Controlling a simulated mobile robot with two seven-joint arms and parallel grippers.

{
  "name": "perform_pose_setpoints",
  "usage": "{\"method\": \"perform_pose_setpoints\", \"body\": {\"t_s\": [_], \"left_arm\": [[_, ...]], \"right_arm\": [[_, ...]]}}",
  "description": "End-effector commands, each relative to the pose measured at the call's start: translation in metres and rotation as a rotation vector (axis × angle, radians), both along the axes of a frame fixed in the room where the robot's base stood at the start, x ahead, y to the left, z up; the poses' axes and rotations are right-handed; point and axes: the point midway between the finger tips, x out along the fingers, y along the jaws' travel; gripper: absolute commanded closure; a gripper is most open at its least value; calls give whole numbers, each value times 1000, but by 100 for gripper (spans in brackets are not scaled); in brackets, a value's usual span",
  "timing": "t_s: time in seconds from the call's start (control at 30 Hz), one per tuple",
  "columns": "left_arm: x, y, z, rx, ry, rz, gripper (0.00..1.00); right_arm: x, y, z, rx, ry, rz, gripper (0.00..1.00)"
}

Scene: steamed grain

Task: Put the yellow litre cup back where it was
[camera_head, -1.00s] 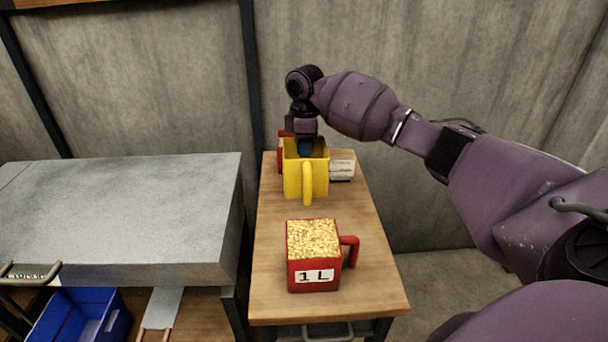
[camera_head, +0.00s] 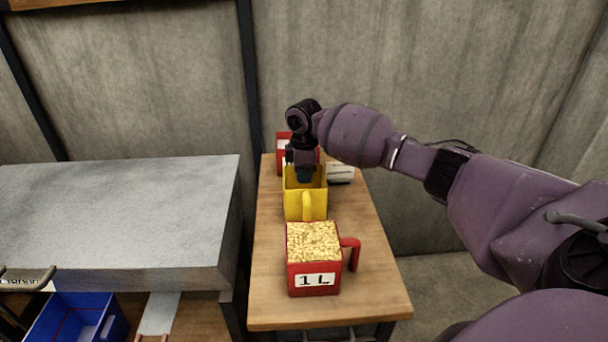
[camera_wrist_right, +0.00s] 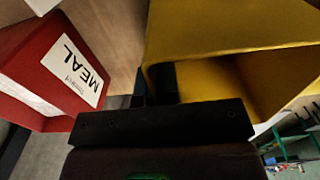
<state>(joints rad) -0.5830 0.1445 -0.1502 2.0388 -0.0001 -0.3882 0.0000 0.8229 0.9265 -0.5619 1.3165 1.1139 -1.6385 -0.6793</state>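The yellow litre cup (camera_head: 292,207) is upright over the wooden table, its handle facing me. Whether its base touches the table cannot be told. It looks empty where its inside shows. My right gripper (camera_head: 304,176) reaches down at its far rim and appears shut on the far wall. In the right wrist view the yellow cup (camera_wrist_right: 225,30) fills the upper right, its wall edge at the dark fingers (camera_wrist_right: 156,88). The red litre cup (camera_head: 313,277), marked "1 L" and heaped with grain, stands just in front of it. My left gripper is out of view.
A red box (camera_head: 283,160) stands behind the yellow cup; its label reads MEAL in the wrist view (camera_wrist_right: 40,65). A white labelled block (camera_head: 341,173) is at the back right. The wooden table (camera_head: 385,290) is clear at front right. A grey counter (camera_head: 120,215) is left.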

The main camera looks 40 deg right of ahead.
Motion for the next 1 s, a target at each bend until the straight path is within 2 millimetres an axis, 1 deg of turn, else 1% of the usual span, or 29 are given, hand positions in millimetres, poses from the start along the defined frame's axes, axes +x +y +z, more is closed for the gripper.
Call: {"method": "perform_pose_setpoints", "body": {"t_s": [0.07,0.27,0.53,0.67,0.77,1.0], "left_arm": [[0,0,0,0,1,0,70],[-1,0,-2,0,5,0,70],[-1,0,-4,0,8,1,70],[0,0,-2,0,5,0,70],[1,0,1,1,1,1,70],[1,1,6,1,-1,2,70]], "right_arm": [[0,0,-1,0,0,0,100],[0,0,-2,0,0,0,72],[0,0,-1,0,0,0,72],[0,0,7,0,-2,0,72],[0,-1,21,0,-4,0,72],[0,0,69,0,-6,1,72]]}}
